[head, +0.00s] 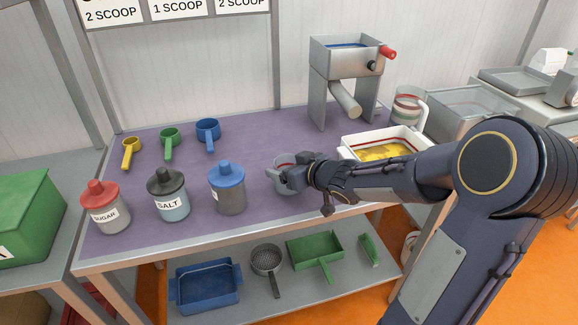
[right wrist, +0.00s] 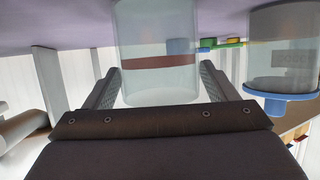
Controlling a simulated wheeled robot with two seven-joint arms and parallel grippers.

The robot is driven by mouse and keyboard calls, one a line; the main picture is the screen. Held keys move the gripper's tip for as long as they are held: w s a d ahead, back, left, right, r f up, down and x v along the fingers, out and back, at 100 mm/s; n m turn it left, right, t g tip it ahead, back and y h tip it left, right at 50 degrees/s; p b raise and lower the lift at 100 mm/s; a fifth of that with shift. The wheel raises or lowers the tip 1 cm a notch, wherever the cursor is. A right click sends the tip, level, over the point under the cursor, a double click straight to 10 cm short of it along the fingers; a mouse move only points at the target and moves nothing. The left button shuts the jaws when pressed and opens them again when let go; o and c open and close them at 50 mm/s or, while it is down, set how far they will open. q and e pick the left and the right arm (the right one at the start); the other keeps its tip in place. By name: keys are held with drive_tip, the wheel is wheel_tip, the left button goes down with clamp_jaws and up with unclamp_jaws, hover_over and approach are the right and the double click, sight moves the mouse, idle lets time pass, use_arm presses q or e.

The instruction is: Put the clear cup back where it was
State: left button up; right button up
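The clear cup (head: 281,178) has a reddish band. It appears upright at the front middle of the purple mat, at or just above it; I cannot tell if its base touches. My right gripper (head: 296,176) is at the cup and partly hides it. In the right wrist view, which is upside down, the cup (right wrist: 157,60) fills the space between the two fingertips of the right gripper (right wrist: 160,72). The fingers meet its sides and look shut on it. My left gripper is not in view.
The blue-lidded jar (head: 227,190) stands just left of the cup. Salt (head: 169,195) and sugar (head: 105,208) jars stand further left. Several scoops lie behind. A white tray with yellow contents (head: 385,150), a handled jug (head: 406,106) and a metal dispenser (head: 345,75) are right and behind.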

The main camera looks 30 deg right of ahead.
drive_tip(key=shift+o, duration=0.2)
drive_tip(key=shift+s+r+p, duration=0.2)
drive_tip(key=shift+r+p, duration=0.1)
drive_tip(key=shift+r, duration=0.05)
drive_tip(key=s+d+r+m+g+h+p, duration=0.1)
drive_tip(key=s+r+m+h+p, duration=0.15)
drive_tip(key=s, duration=0.55)
drive_tip(key=s+d+r+m+g+h+p, duration=0.1)
drive_tip(key=s+d+r+m+h+p, duration=0.1)
drive_tip(key=s+r, duration=0.35)
drive_tip(key=s+a+f+g+y, duration=0.2)
drive_tip(key=s+a+y, duration=0.1)
drive_tip(key=s+a, duration=0.4)
drive_tip(key=s+a+f+n+g+y, duration=0.1)
drive_tip(key=s+a+f+g+y, duration=0.1)
drive_tip(key=s+a, duration=0.5)
drive_tip(key=shift+s+a+f+g+y, duration=0.25)
drive_tip(key=shift+s+a+g+y, duration=0.1)
drive_tip(key=shift+s+g+y, duration=0.4)
drive_tip(key=shift+w, duration=0.15)
wheel_tip(320, 180, up, 6)
drive_tip(key=p, duration=0.6)
